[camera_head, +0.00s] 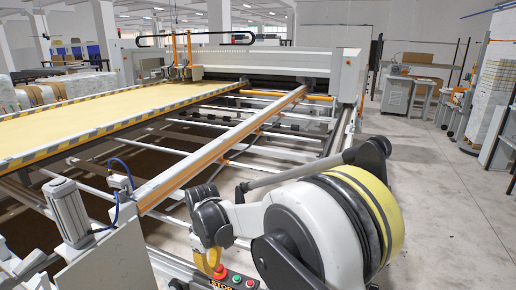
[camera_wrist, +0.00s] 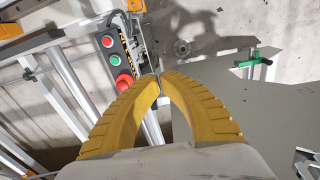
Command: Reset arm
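My gripper (camera_wrist: 160,77) has two curved yellow ribbed fingers in the wrist view. Their tips meet or nearly meet, and nothing is held between them. In the head view my gripper (camera_head: 212,264) shows at the bottom centre, partly hidden by my arm, pointing down. My arm is folded across the lower right of the head view. A control box (camera_wrist: 113,58) with green and red buttons lies just beyond and left of the fingertips in the wrist view; it also shows beside my gripper in the head view (camera_head: 236,280).
The quilting gantry frame (camera_head: 225,145), with metal rails and an orange-edged beam, fills the middle. A yellow bed (camera_head: 90,118) lies at left. A metal cylinder (camera_head: 68,210) stands front left. Grey floor (camera_head: 430,190) is clear at right. A green-handled part (camera_wrist: 262,61) shows at right.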

